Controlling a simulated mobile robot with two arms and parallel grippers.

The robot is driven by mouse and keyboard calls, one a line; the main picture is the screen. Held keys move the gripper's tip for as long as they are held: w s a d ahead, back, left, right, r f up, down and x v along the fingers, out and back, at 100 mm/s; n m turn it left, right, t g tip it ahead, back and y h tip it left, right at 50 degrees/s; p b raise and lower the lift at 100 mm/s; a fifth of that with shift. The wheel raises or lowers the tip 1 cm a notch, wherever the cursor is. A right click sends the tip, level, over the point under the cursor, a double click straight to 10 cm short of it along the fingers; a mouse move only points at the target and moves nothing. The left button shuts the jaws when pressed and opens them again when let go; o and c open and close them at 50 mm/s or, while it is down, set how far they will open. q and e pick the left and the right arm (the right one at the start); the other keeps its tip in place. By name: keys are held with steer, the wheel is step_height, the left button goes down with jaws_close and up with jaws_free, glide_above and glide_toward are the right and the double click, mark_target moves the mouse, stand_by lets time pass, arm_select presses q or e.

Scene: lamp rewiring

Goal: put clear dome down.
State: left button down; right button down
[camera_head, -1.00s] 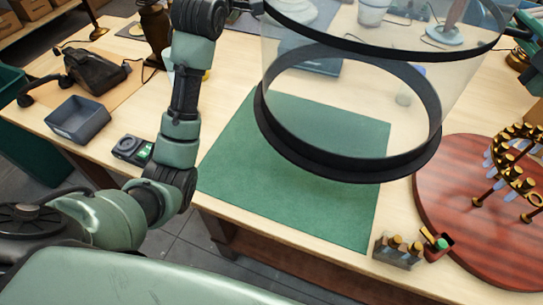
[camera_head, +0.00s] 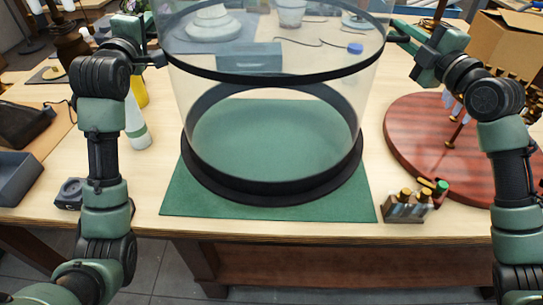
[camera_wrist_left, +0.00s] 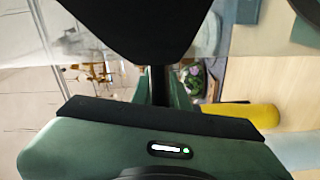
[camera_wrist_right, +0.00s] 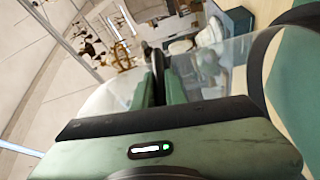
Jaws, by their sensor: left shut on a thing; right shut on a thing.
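The clear dome (camera_head: 270,191) is a wide see-through cylinder with a black ring at its lower edge and another dark band higher up. It stands upright over the green mat (camera_head: 190,206) in the middle of the table. I cannot tell whether its lower ring touches the mat. My left gripper (camera_head: 160,59) is shut on its left side near the upper band. My right gripper (camera_head: 401,37) is shut on its right side at about the same height. In both wrist views the fingers are close together against the dome, and the exact contact is partly hidden.
A red-brown round board (camera_head: 420,140) lies right of the mat. A small rack with brass caps (camera_head: 405,207) stands at the mat's front right corner. A white-green bottle (camera_head: 138,130) stands left of the dome. A grey bin (camera_head: 14,178) is at the far left.

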arm_select(q)
steer(key=shift+a+f, duration=0.15)
steer(key=shift+f, duration=0.25)
arm_select(e)
steer(key=shift+f, duration=0.3)
arm_select(q)
steer(key=shift+s+f+b, duration=0.1)
steer(key=shift+b, duration=0.25)
arm_select(e)
steer(key=shift+s, duration=0.1)
arm_select(q)
steer(key=shift+s+a, duration=0.1)
steer(key=shift+a, duration=0.05)
arm_select(e)
steer(key=shift+a, duration=0.1)
arm_select(q)
steer(key=shift+f, duration=0.1)
arm_select(e)
steer(key=shift+f, duration=0.15)
